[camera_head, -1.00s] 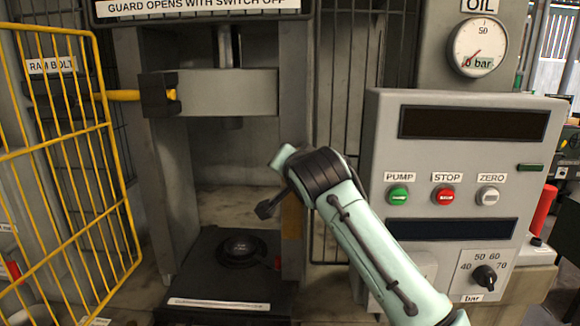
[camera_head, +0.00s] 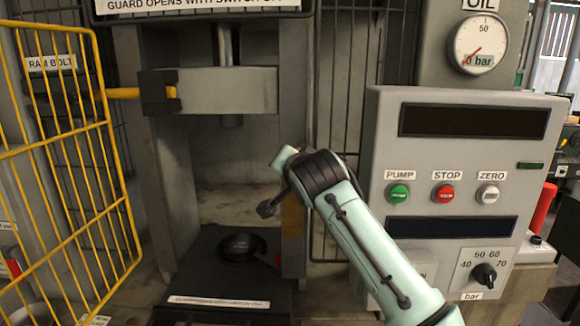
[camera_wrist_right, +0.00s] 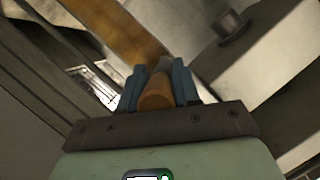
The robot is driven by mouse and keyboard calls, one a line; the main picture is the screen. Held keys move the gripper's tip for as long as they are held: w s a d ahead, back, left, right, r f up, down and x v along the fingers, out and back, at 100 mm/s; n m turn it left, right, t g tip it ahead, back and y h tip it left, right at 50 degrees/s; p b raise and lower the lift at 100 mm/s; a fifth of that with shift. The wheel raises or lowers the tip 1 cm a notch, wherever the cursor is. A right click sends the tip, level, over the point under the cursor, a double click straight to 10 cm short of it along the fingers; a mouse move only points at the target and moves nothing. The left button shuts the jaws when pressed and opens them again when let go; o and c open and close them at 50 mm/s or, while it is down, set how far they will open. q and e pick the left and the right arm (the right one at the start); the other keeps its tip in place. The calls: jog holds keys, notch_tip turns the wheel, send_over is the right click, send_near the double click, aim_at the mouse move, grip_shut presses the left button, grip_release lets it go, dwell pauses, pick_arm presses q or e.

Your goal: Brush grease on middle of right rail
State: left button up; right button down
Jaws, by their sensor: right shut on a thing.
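In the wrist view my right gripper (camera_wrist_right: 158,86) has its two blue fingers closed around a brown, round-ended handle (camera_wrist_right: 157,97), seemingly the grease brush; its bristles are not clearly visible. A brown strip (camera_wrist_right: 115,25) runs diagonally beyond the fingers. In the head view my right arm reaches up and left to the press's right upright (camera_head: 293,140), which I take as the right rail. A brown strip (camera_head: 292,222) shows on its lower part. The arm hides part of the upright, so I cannot tell whether the brush touches it. My left gripper is not in view.
The open yellow guard (camera_head: 68,160) stands at the left. The press crosshead (camera_head: 230,91) is above a dark base (camera_head: 215,280) with a round black piece (camera_head: 240,246). The control panel (camera_head: 375,150) is close to my arm on the right.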

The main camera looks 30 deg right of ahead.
jog(key=shift+s+f+b, duration=0.15)
jog(key=shift+f+b, duration=0.5)
jog(key=shift+f, duration=0.25)
jog(key=shift+w+r+p, duration=0.2)
jog(key=shift+r+p, duration=1.25)
jog(key=shift+r, duration=0.1)
jog(key=shift+f, duration=0.1)
jog(key=shift+s+a+f+b, duration=0.15)
jog(key=shift+s+a+b, duration=0.15)
jog(key=shift+s+b, duration=0.25)
jog(key=s+a+b, duration=0.4)
jog(key=s, duration=0.2)
jog(key=shift+s+b, duration=0.3)
jog(key=shift+b, duration=0.1)
